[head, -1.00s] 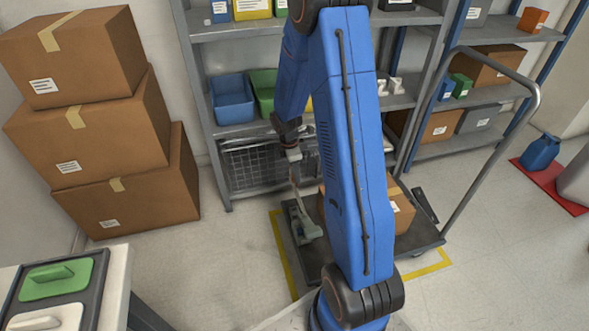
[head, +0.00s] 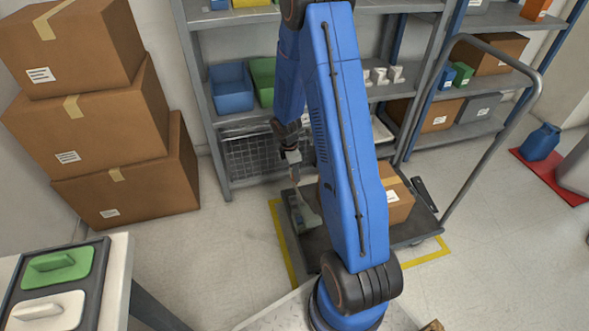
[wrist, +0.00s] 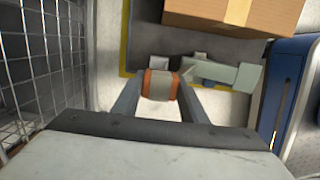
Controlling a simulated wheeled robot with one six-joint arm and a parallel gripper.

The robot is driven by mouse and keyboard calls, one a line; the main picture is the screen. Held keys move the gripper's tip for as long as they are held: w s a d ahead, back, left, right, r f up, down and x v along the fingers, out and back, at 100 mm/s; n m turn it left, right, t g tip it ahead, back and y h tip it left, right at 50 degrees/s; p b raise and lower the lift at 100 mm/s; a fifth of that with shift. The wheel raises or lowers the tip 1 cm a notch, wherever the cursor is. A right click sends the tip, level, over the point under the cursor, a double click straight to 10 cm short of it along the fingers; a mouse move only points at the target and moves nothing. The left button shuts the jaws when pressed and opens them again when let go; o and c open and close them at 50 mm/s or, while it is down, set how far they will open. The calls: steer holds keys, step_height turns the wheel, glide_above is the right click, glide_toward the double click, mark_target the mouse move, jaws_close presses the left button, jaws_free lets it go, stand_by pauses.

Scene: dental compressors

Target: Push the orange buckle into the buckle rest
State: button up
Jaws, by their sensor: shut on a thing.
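My gripper (wrist: 160,88) is shut on the orange buckle (wrist: 148,84), which shows orange at its sides with a pale band across its middle. In the head view my gripper (head: 292,158) hangs above the left part of the trolley, and the buckle there is too small to make out clearly. A grey-green fixture (head: 305,215) stands on the trolley below the gripper. It also shows in the wrist view (wrist: 238,76), just right of the fingertips. I cannot tell for sure which part is the buckle rest, or whether the buckle touches it.
The trolley (head: 400,236) carries a cardboard box (head: 398,203) and has a tall bent handle (head: 490,150) at right. A wire basket (wrist: 40,60) stands close at the left of the wrist view. Shelves rise behind; stacked cartons (head: 110,140) stand at left.

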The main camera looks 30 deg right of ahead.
steer(key=shift+f, duration=7.05)
steer(key=o, duration=1.2)
steer(key=r, duration=0.5)
steer(key=a+r, duration=0.1)
steer(key=r, duration=0.5)
steer(key=a+r, duration=0.1)
steer(key=r, duration=0.5)
steer(key=shift+w+r, duration=0.15)
steer(key=shift+w, duration=0.15)
